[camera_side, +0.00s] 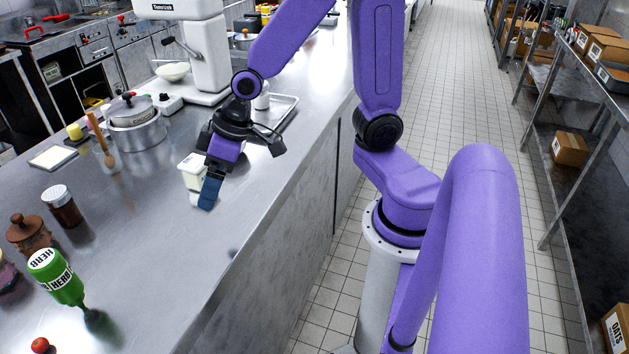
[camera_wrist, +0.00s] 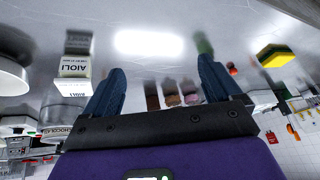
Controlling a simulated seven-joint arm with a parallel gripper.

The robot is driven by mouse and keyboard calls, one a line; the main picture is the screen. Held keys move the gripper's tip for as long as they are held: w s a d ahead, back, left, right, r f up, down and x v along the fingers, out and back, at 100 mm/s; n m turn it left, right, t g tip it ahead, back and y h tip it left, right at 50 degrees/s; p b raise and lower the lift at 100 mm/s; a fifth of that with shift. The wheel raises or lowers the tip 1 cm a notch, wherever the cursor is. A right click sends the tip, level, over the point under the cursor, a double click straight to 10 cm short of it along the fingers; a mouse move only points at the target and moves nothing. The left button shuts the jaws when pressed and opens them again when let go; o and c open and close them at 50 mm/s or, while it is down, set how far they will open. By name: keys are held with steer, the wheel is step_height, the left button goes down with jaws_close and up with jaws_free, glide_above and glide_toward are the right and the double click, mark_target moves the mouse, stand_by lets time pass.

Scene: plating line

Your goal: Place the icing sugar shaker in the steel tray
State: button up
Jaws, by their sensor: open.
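A pale shaker-like container (camera_side: 262,97) stands at the steel tray (camera_side: 285,112) in the side view, partly hidden behind my wrist. Its label cannot be read, so I cannot confirm it is the icing sugar shaker, nor whether it stands inside the tray or just behind its rim. My gripper (camera_side: 208,190) points down over the counter, in front of the tray. In the wrist view its two blue fingers (camera_wrist: 160,68) are spread apart with nothing held between them. A white aioli tub (camera_side: 194,178) is close beside the fingers; it also shows in the wrist view (camera_wrist: 74,68).
A dark jar with a pale lid (camera_side: 62,206), a brown wooden mill (camera_side: 28,234) and a tilted green herb bottle (camera_side: 56,276) are at the lower left. A steel pot (camera_side: 138,132) and white mixer (camera_side: 205,55) stand farther back. The counter's near middle is clear.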

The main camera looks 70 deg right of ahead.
steer(key=s+d+r+n+g+h, duration=0.1)
steer(key=s+n+g, duration=0.1)
steer(key=s, duration=0.7)
steer(key=s+d+r+n+g+h, duration=0.1)
steer(key=s+n, duration=0.4)
steer(key=s, duration=0.5)
steer(key=shift+d+r+n+g+h, duration=0.25)
steer(key=shift+d+g+h, duration=0.2)
steer(key=shift+d, duration=0.25)
